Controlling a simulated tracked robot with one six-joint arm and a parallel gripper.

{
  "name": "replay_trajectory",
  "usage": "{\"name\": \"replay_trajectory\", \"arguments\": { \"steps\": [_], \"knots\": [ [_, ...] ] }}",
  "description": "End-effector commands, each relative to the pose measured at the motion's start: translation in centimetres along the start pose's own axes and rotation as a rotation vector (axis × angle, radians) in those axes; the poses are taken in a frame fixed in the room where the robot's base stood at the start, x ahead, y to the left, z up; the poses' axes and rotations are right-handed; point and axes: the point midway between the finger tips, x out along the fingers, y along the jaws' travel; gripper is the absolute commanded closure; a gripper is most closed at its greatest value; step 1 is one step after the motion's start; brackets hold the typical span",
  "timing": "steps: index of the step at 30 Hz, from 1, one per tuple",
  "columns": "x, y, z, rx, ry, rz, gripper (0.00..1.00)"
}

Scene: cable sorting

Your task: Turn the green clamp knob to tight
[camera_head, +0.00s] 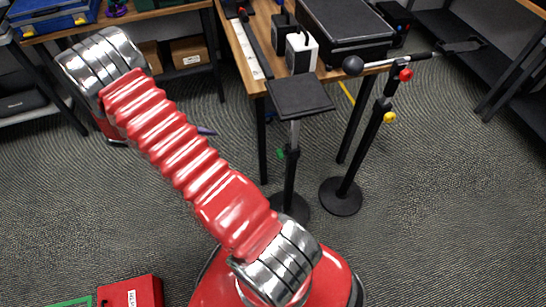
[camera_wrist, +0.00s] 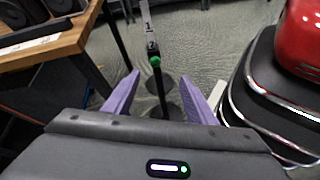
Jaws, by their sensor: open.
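The green clamp knob (camera_head: 281,153) is on the side of the upright pole of a stand with a black square top plate (camera_head: 300,97) and a round black base (camera_head: 290,205). In the wrist view the green knob (camera_wrist: 155,61) shows on the pole, beyond my gripper (camera_wrist: 160,76). My gripper's purple fingers are spread apart with nothing between them. The knob appears near the gap between the fingertips but farther off, apart from them. In the head view a purple fingertip of my gripper (camera_head: 206,131) shows behind my red arm, left of the knob; the rest is hidden.
Another stand to the right has a red knob (camera_head: 405,75), a yellow knob (camera_head: 390,117) and a boom ending in a black ball (camera_head: 353,66). A wooden table (camera_head: 238,62) with cases and chargers stands behind. A red box (camera_head: 130,293) sits at lower left. Carpet right is clear.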

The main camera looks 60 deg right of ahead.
Motion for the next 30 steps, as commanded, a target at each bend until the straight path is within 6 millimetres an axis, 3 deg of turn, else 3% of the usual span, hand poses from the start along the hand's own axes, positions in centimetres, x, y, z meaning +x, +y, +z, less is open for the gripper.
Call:
{"name": "replay_trajectory", "arguments": {
  "steps": [11, 21, 30],
  "knots": [
    [6.5, -0.1, -5.3, -0.125, -0.207, 0.061, 0.49],
    [12.7, -1.4, -9.5, -0.24, -0.378, 0.122, 0.49],
    [15.7, -2.4, -11.3, -0.296, -0.454, 0.155, 0.49]
  ]
}}
